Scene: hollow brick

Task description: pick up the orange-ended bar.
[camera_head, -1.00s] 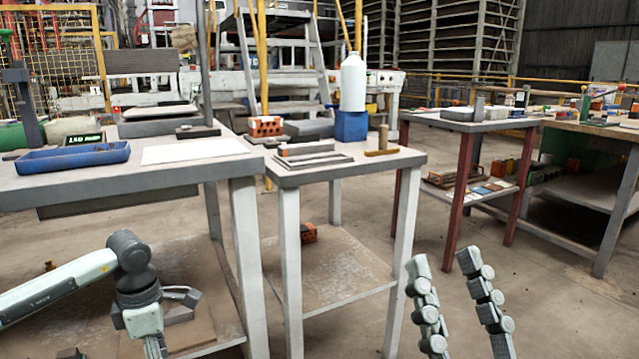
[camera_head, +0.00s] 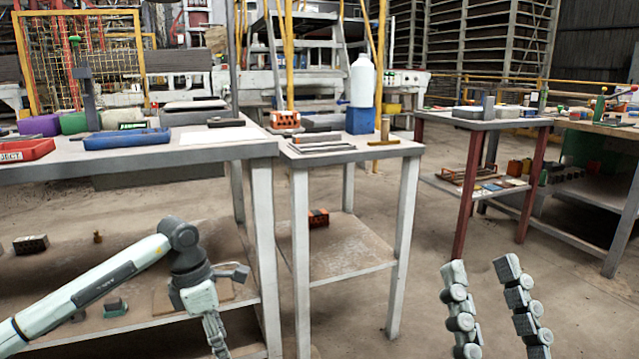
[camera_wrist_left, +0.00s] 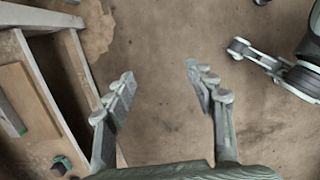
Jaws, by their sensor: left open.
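My right gripper (camera_head: 481,266) is open and empty, low at the right over the floor, apart from the tables. My left gripper (camera_head: 217,338) hangs low in front of the left table, partly cut off by the frame. In the left wrist view, the left gripper (camera_wrist_left: 159,72) is open and empty, its fingers wide apart above bare floor.
The middle table (camera_head: 392,150) holds an orange hollow brick (camera_head: 285,119), grey flat bars (camera_head: 320,147) and a white bottle (camera_head: 362,80) on a blue block (camera_head: 360,121). The left table (camera_head: 190,154) carries a blue tray (camera_head: 127,139) and red tray (camera_head: 24,151). Floor between tables is clear.

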